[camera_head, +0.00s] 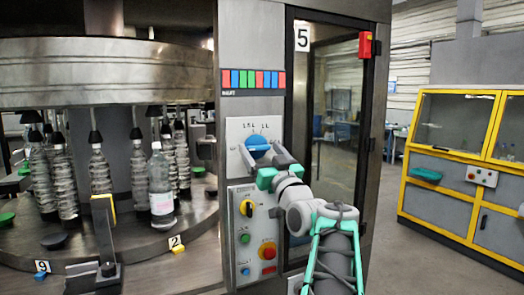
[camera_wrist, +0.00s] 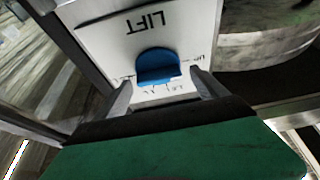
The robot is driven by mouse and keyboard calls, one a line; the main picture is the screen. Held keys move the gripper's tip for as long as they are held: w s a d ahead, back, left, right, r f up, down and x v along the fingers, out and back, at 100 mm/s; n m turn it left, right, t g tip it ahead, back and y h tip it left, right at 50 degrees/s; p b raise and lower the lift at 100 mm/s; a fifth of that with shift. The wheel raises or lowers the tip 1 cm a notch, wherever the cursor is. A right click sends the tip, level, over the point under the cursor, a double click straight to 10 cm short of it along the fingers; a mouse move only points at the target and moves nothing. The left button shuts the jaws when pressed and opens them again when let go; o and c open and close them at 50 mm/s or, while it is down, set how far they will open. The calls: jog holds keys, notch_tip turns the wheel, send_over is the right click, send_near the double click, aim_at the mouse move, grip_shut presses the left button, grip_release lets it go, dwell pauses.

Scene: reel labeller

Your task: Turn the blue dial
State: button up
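The blue dial (camera_head: 257,146) is on a pale panel high on the grey machine column, in the middle of the head view. In the wrist view the blue dial (camera_wrist: 158,67) sits below the word LIFT, which appears upside down. My gripper (camera_head: 262,156) is right at the dial in the head view. In the wrist view my gripper (camera_wrist: 159,84) is open, with one finger on each side of the dial and a visible gap to both. Fine marks around the dial are partly hidden and hard to read.
A glass door (camera_head: 335,130) is to the right. A bottle carousel (camera_head: 110,75) stands left, with a clear bottle (camera_head: 161,188). Open floor lies right, before yellow-framed cabinets (camera_head: 455,165).

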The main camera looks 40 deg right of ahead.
jog(key=c, duration=1.3)
jog(key=shift+f+m+h, duration=0.1)
jog(key=shift+m+h, duration=0.3)
jog(key=shift+m, duration=0.1)
jog(key=m+h+b, duration=0.1)
jog(key=m, duration=0.1)
jog(key=m+g+h, duration=0.1)
jog(key=m, duration=0.2)
jog(key=shift+a+g+b, duration=0.2)
jog(key=shift+g+b, duration=0.1)
jog(key=shift+b, duration=0.05)
jog(key=m+g+h+b, duration=0.1)
jog(key=m, duration=0.2)
jog(key=m+g+h, duration=0.1)
jog(key=m, duration=0.2)
jog(key=shift+b, duration=0.4)
jog(key=m+g, duration=0.1)
jog(key=m, duration=0.1)
jog(key=m+b, duration=0.1)
jog(key=m, duration=0.1)
jog(key=shift+m+g+h, duration=0.3)
jog(key=shift+g+h, duration=0.1)
jog(key=shift+m+g+b, duration=0.3)
jog(key=shift+m+g, duration=0.6)
jog(key=shift+m, duration=1.2)
